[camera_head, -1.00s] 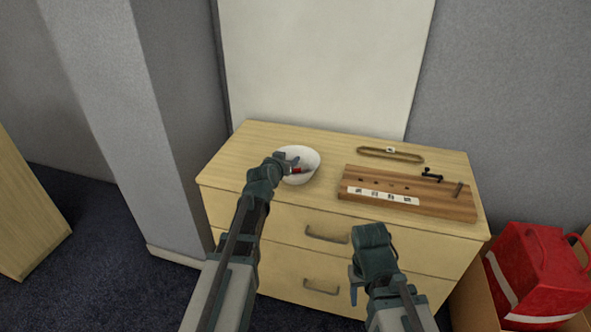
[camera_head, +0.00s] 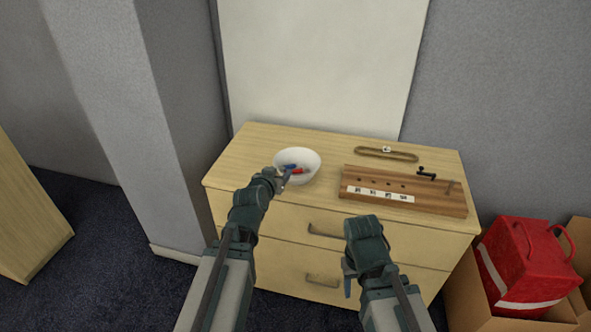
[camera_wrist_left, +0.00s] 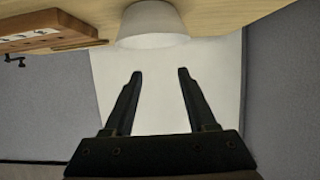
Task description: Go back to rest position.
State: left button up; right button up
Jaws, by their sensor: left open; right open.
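My left gripper (camera_head: 284,181) is at the near left edge of the white bowl (camera_head: 309,160), in front of it in the head view. In the left wrist view the two fingers of this gripper (camera_wrist_left: 160,75) are spread apart with nothing between them, and the bowl (camera_wrist_left: 152,26) is beyond their tips. A red thing (camera_head: 296,170) and a blue thing (camera_head: 289,166) show inside the bowl. My right gripper (camera_head: 347,278) hangs low in front of the drawers, with its fingers partly hidden and holding nothing that I can see.
The wooden dresser (camera_head: 235,160) carries the bowl, a wooden board (camera_head: 425,195) with holes, a white label strip and black hooks, and a tan loop (camera_head: 375,153). A red bag (camera_head: 520,260) sits in a cardboard box (camera_head: 460,300) at the right. A grey pillar stands left.

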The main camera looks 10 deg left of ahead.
dwell(0.4)
pick_arm(q)
jog(key=s+d+f+m+g+p, duration=0.25)
jog(key=s+d+g+p, duration=0.2)
jog(key=s+d, duration=0.3)
jog(key=s+d+f+m+g+p, duration=0.1)
jog(key=s+d+f+g+p, duration=0.2)
jog(key=s+d+g, duration=0.4)
jog(key=s+r+g+y+p, duration=0.1)
jog(key=s+g, duration=0.1)
jog(key=s, duration=0.8)
jog(key=shift+y, duration=0.4)
